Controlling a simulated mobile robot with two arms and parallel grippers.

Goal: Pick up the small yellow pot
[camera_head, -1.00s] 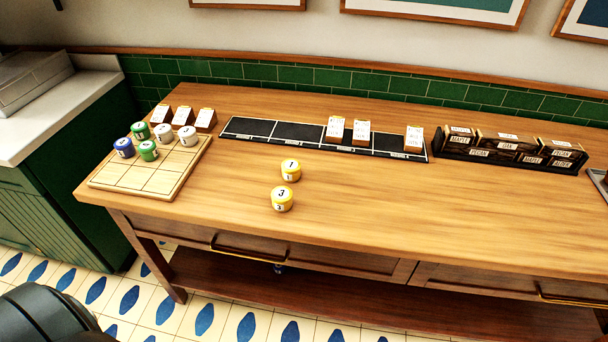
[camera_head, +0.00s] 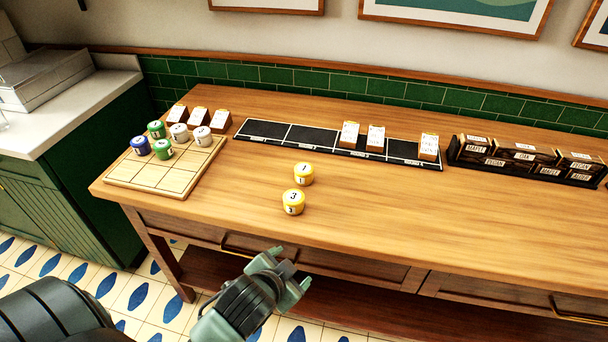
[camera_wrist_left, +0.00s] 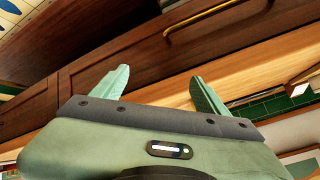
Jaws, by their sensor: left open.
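Two small yellow pots with white lids stand on the wooden table. The pot marked 1 (camera_head: 303,175) is farther back. The pot marked 3 (camera_head: 293,203) is nearer the front edge; which one is smaller is hard to tell. My left gripper (camera_head: 288,270) is open and empty, in front of the table edge, nearer to me than the pots. In the left wrist view its two fingers (camera_wrist_left: 160,88) are spread, with the table's drawer front beyond them and no pot between them. My right gripper is not in view.
A wooden grid board (camera_head: 150,181) with several blue, green and white pots is at the left. A black sectioned strip (camera_head: 265,131) with cards and a dark rack of boxes (camera_head: 525,160) stand along the back. The table's right front is clear.

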